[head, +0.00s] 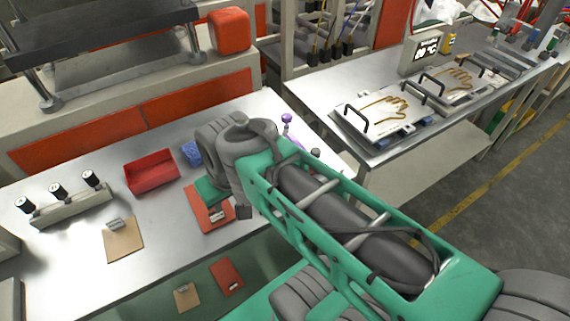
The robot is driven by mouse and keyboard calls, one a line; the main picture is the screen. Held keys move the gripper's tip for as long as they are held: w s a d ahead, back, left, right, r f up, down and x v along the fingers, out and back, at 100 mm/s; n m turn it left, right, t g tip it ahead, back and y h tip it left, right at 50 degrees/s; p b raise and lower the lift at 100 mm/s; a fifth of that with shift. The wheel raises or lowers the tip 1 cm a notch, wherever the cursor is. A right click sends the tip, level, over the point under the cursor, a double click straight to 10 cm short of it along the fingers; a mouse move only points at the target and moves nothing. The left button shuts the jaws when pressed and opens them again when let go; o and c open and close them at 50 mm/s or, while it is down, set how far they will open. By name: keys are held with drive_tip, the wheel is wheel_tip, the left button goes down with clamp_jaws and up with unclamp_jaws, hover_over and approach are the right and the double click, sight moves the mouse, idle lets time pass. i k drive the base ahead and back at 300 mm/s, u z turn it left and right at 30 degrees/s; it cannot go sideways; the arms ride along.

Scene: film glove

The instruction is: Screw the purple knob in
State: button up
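The purple knob (287,118) is a small round purple head on a thin stem. It stands upright near the right end of the left metal bench, just behind my arm. Its lower end is partly hidden, so I cannot tell how deep it sits. My arm reaches in from the lower right, and its grey wrist joint hangs over the bench, left of the knob. My gripper's fingers cannot be made out; they are hidden behind the arm.
The left bench (75,243) holds a red bin (151,173), a blue item (191,153), a rack with black knobs (62,204), a tan board (123,240) and a red board (207,212). The right bench (318,84) carries glove plates (385,112) and a display (424,52).

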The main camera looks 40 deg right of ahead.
sight(286, 118)
drive_tip(key=k, duration=0.4)
drive_tip(key=z, duration=0.75)
drive_tip(key=i, duration=0.5)
drive_tip(key=u, duration=0.05)
